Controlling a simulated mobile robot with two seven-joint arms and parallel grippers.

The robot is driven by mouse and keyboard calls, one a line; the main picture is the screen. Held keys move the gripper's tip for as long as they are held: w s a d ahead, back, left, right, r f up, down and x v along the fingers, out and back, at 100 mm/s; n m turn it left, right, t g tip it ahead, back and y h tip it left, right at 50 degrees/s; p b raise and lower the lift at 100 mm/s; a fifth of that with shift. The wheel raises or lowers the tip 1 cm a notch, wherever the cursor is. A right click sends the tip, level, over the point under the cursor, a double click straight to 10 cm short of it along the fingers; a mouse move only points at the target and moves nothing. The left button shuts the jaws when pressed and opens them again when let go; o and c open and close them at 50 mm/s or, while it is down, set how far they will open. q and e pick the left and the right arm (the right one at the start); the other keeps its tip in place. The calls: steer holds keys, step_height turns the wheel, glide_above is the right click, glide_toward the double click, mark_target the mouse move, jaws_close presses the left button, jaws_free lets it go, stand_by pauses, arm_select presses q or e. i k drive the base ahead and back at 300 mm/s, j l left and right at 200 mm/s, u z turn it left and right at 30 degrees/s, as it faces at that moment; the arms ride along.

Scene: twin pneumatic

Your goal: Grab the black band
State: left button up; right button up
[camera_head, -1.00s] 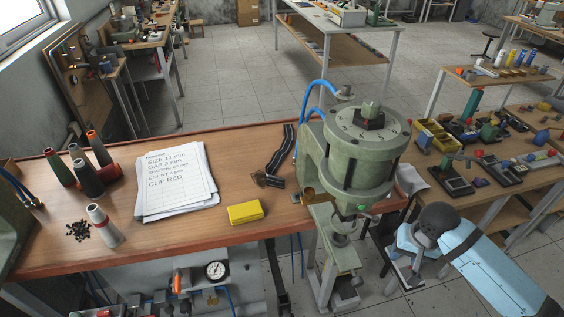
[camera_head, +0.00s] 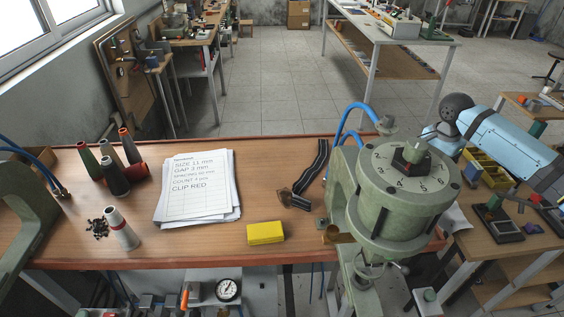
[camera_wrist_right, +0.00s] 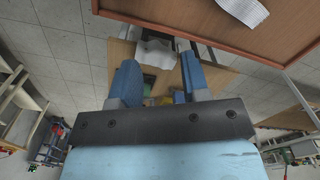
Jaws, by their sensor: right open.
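The black band (camera_head: 316,166) lies on the wooden workbench (camera_head: 275,205), left of the green press, as a dark strip running toward the back edge. Its near end meets a small brownish piece (camera_head: 294,199). My right arm reaches in from the right behind the press; its gripper end is mostly hidden there in the head view. In the right wrist view my right gripper (camera_wrist_right: 160,70) has its two blue fingers apart with nothing between them. I cannot make out the band in that view. My left gripper is not in view.
The green press (camera_head: 405,190) with its dial and blue hose stands right of the band. A yellow block (camera_head: 265,233), a paper stack (camera_head: 197,188), cones (camera_head: 115,175) and black bits (camera_head: 97,228) lie on the bench. Bare bench surrounds the band's left side.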

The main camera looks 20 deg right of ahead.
mark_target(298, 186)
steer(key=l+u, duration=0.9)
steer(key=k+l+u, duration=0.15)
steer(key=l+u, duration=0.15)
steer(key=u, duration=0.15)
